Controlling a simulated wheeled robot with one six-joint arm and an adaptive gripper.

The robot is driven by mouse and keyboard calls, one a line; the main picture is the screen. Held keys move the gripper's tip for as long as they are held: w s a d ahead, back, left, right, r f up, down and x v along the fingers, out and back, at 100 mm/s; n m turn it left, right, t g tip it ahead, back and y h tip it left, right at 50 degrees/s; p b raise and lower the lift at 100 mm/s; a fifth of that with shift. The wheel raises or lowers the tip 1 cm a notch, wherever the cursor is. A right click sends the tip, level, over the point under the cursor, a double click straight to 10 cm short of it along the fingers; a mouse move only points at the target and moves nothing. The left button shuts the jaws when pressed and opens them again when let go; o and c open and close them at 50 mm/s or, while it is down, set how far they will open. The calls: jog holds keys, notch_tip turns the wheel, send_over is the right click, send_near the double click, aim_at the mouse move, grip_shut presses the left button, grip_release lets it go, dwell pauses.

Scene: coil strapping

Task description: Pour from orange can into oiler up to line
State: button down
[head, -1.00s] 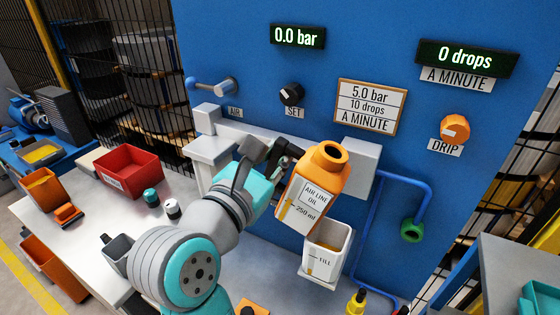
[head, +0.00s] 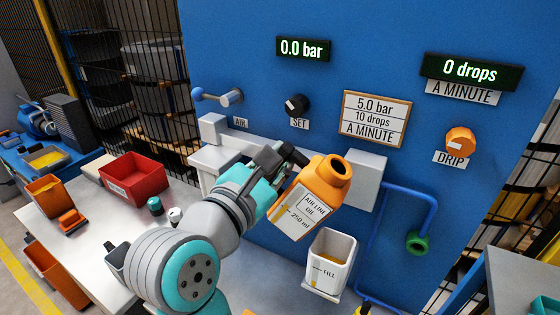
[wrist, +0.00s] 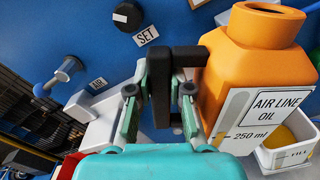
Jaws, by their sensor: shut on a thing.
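The orange can (head: 324,179), labelled AIR LINE OIL and 250 ml, is held above and slightly left of the oiler, tilted with its open mouth up and to the right. My gripper (head: 290,156) is shut on the can at its left side; in the wrist view my gripper (wrist: 160,92) closes on a black handle beside the orange can (wrist: 260,65). The oiler (head: 330,261) is a white open cup with a FILL line and yellowish liquid inside; it also shows in the wrist view (wrist: 289,157), partly behind the can. No stream of oil shows.
A blue panel (head: 240,60) stands behind, with an AIR lever (head: 232,97), a SET knob (head: 297,105) and an orange DRIP knob (head: 460,140). Its displays read 0.0 bar and 0 drops. A blue pipe (head: 432,205) runs right of the oiler. A red bin (head: 134,178) stands left.

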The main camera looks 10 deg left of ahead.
jog(key=shift+r, duration=0.15)
jog(key=shift+r+m, duration=0.1)
jog(key=shift+m, duration=0.5)
jog(key=shift+r, duration=0.1)
jog(key=shift+r+m, duration=0.1)
jog(key=shift+m, duration=0.5)
jog(key=shift+m, duration=0.5)
